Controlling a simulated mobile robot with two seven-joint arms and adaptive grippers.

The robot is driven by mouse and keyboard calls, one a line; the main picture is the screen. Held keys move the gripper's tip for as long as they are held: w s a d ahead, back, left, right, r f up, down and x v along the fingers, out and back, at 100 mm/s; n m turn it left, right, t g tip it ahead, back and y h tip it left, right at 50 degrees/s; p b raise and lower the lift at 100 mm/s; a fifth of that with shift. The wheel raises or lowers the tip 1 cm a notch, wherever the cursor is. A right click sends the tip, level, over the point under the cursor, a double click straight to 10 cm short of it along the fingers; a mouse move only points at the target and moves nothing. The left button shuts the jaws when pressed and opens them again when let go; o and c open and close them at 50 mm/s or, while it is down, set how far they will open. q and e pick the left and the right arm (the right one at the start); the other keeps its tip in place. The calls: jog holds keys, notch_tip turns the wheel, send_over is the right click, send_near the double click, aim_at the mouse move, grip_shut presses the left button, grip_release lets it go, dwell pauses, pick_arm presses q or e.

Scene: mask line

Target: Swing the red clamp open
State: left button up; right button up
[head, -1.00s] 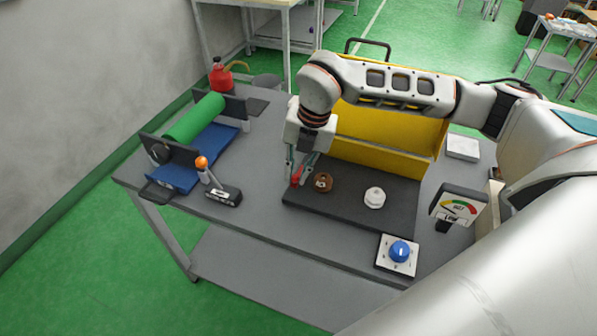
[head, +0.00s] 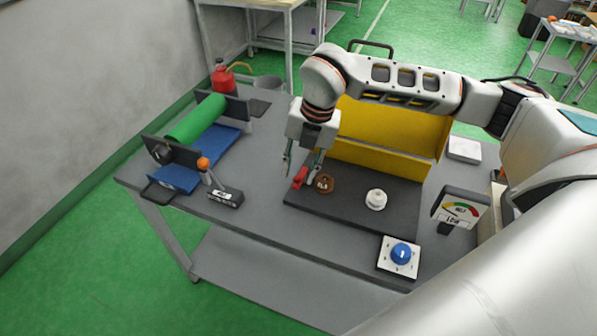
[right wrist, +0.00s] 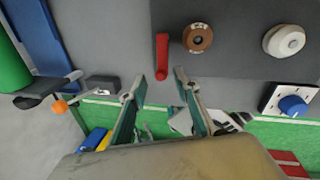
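The red clamp (head: 299,178) is a small red lever at the left end of the dark plate (head: 350,205). In the right wrist view the clamp (right wrist: 162,57) stands beside a brown round knob (right wrist: 198,38). My right gripper (head: 302,170) is over the clamp, its fingers apart. In the right wrist view the gripper (right wrist: 158,82) is open and empty, with the clamp just beyond the fingertips. I cannot tell from the head view whether a finger touches it. My left gripper is not in view.
A yellow guard (head: 385,140) rises behind the plate. A green roll (head: 196,120) and an orange-topped lever (head: 204,164) stand at left.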

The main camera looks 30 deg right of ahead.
notch_tip(320, 180, up, 10)
jog(key=s+d, duration=0.1)
jog(key=shift+s+d+r, duration=0.15)
jog(key=shift+d, duration=0.15)
dwell(0.5)
